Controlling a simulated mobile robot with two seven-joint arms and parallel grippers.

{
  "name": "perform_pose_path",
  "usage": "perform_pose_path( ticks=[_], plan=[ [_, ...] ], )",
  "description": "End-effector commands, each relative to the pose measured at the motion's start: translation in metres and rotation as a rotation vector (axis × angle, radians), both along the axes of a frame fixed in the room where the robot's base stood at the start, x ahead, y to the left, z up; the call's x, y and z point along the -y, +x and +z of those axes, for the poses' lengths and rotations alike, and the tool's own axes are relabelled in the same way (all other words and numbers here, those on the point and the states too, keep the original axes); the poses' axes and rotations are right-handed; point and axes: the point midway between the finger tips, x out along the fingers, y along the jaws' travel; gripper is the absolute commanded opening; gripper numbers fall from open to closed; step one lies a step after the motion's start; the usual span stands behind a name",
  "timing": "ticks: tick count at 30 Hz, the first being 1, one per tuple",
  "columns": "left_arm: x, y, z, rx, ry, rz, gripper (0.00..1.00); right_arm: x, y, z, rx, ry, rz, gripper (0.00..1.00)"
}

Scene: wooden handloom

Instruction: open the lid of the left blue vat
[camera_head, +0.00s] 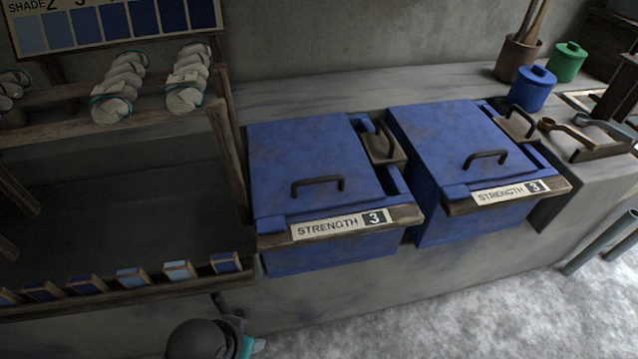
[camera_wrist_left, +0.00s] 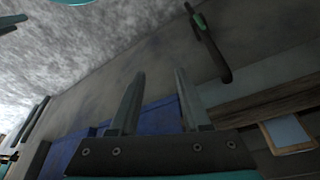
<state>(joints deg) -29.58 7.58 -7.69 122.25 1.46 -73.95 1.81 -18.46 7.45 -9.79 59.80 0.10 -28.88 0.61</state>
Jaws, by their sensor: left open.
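The left blue vat (camera_head: 325,255) has a flat blue lid (camera_head: 300,150) with a dark bar handle (camera_head: 318,182) near its front edge. The lid lies shut on the vat. A label reading STRENGTH 3 is on its front ledge. In the left wrist view my left gripper (camera_wrist_left: 160,80) is open, with nothing between its fingers. A blue surface (camera_wrist_left: 155,118) shows behind the fingers; I cannot tell which vat it belongs to. In the head view part of my left arm is at the bottom edge, below the left vat, and its fingers are hidden. My right gripper is out of view.
A second blue vat (camera_head: 450,215), also shut, stands right of the first. A small wooden piece with a handle (camera_head: 385,143) is beside the left lid. A wooden rack (camera_head: 228,150) stands close on the left. Open floor (camera_head: 450,315) lies in front.

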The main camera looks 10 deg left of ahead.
Motion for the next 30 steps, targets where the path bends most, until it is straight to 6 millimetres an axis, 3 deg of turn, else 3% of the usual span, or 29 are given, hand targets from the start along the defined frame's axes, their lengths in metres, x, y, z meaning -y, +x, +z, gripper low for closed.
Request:
perform_pose_path(
  ticks=[6, 16, 24, 30],
  plan=[
    [0.030, 0.030, 0.068, 0.176, -0.237, 0.109, 0.47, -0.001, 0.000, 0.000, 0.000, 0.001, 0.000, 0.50],
    [0.072, 0.088, 0.119, 0.335, -0.831, 0.416, 0.47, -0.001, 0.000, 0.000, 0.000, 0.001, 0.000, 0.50],
    [0.055, 0.130, 0.158, 0.351, -1.334, 0.751, 0.47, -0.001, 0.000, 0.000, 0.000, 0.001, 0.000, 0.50],
    [0.039, 0.143, 0.170, 0.350, -1.500, 0.872, 0.47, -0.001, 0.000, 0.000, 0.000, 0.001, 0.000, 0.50]
  ],
)
